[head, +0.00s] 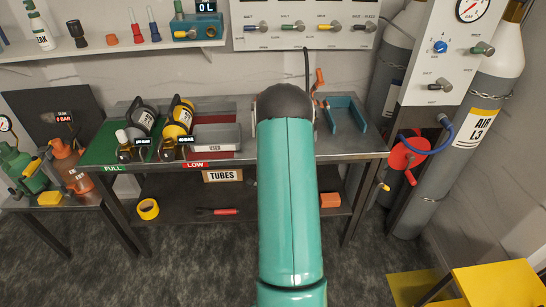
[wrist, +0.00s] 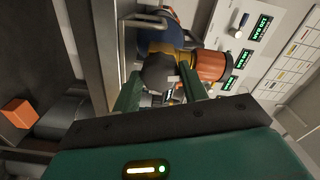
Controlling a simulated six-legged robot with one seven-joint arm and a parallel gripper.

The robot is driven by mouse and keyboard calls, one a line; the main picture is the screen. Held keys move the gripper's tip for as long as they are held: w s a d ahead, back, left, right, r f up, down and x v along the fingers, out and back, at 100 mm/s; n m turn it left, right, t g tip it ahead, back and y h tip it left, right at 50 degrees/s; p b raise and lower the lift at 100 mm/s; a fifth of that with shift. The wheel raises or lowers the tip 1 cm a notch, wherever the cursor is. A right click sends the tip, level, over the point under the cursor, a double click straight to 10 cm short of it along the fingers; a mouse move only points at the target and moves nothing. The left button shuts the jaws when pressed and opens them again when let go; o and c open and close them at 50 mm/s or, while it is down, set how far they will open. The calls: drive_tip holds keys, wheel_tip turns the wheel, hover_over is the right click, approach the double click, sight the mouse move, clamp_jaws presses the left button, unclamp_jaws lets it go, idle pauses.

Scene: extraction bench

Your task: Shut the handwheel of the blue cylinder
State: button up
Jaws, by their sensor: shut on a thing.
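The blue cylinder (wrist: 189,37) shows in part at the top of the wrist view, with a brass-coloured band beside it. My gripper (wrist: 161,79) shows there with its two green fingers on either side of a dark grey rounded part (wrist: 160,70). This part looks like the handwheel, and the gripper is shut on it. An orange-copper cylindrical part (wrist: 210,66) is just right of the fingers. In the head view my arm covers the gripper and the blue cylinder. How far the handwheel is turned cannot be seen.
The bench (head: 362,147) holds a blue open tray (head: 345,112) right of my arm. A red hose reel (head: 400,158) and tall grey cylinder (head: 440,165) are at right.

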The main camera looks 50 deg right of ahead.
drive_tip(key=shift+d+r+m, duration=0.1)
drive_tip(key=shift+m, duration=1)
drive_tip(key=o, duration=1)
drive_tip(key=shift+s, duration=0.1)
drive_tip(key=v, duration=1.3)
drive_tip(key=shift+s+a, duration=0.15)
drive_tip(key=shift+a, duration=0.25)
